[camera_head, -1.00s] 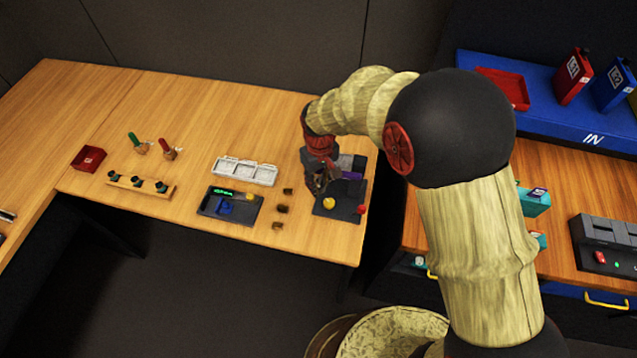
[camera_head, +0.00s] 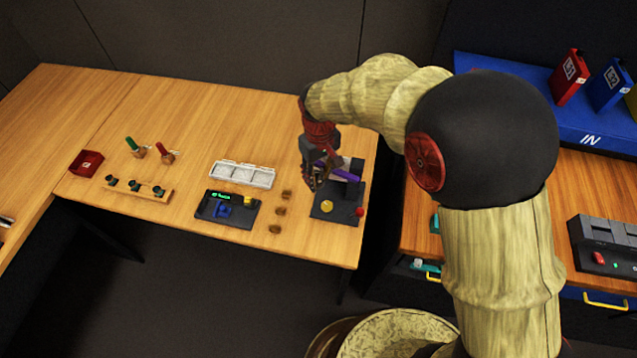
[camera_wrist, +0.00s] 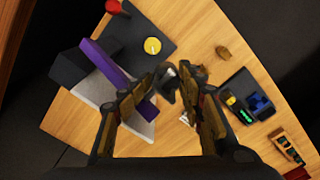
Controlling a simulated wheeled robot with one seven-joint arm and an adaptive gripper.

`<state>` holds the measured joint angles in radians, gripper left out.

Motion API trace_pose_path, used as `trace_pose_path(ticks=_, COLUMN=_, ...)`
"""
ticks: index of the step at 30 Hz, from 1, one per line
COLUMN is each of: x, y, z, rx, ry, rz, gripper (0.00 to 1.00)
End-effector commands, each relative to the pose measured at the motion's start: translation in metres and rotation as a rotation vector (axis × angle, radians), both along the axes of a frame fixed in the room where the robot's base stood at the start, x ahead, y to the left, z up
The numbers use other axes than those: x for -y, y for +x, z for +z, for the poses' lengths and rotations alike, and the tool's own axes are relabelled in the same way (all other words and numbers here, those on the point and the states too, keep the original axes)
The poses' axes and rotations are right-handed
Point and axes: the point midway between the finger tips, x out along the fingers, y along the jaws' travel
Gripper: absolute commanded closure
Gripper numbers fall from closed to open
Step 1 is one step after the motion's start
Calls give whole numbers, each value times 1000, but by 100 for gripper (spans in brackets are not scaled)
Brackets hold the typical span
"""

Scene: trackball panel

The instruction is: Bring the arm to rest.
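My gripper (camera_head: 314,180) hangs over the back left part of the dark trackball panel (camera_head: 345,213), above the table. In the wrist view its two fingers (camera_wrist: 168,76) stand apart with a gap between their tips. A small dark grey piece (camera_wrist: 167,92) shows in that gap; I cannot tell whether it is touched. The panel carries a yellow ball (camera_head: 326,206), also in the wrist view (camera_wrist: 152,45), and a red button (camera_head: 360,211). A purple bar (camera_head: 343,172) lies behind the ball, partly behind the left finger in the wrist view (camera_wrist: 105,65).
Brown blocks (camera_head: 281,211), a dark tray with a green display (camera_head: 228,218) and a white compartment tray (camera_head: 243,174) lie left of the panel. A wooden rack (camera_head: 138,189) and red box (camera_head: 86,163) are farther left. A second bench (camera_head: 560,185) stands at right.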

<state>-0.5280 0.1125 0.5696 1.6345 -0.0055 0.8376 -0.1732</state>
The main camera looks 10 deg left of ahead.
Motion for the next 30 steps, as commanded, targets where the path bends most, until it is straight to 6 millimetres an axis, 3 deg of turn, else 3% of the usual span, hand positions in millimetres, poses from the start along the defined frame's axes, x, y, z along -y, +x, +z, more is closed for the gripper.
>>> trace_pose_path(ticks=1, x=-6, y=11, z=22, rx=33, ry=17, rz=3, gripper=52)
trace_pose_path(ticks=3, x=-7, y=9, z=35, rx=33, ry=17, rz=3, gripper=52)
trace_pose_path(ticks=10, x=-7, y=3, z=61, rx=19, ry=11, rz=2, gripper=52)
trace_pose_path(ticks=23, x=-6, y=0, z=65, rx=11, ry=7, rz=-23, gripper=52)
trace_pose_path(ticks=27, x=9, y=-27, z=50, rx=-29, ry=-17, rz=-54, gripper=52)
trace_pose_path(ticks=30, x=29, y=-47, z=63, rx=-21, ry=-12, rz=-93, gripper=52)
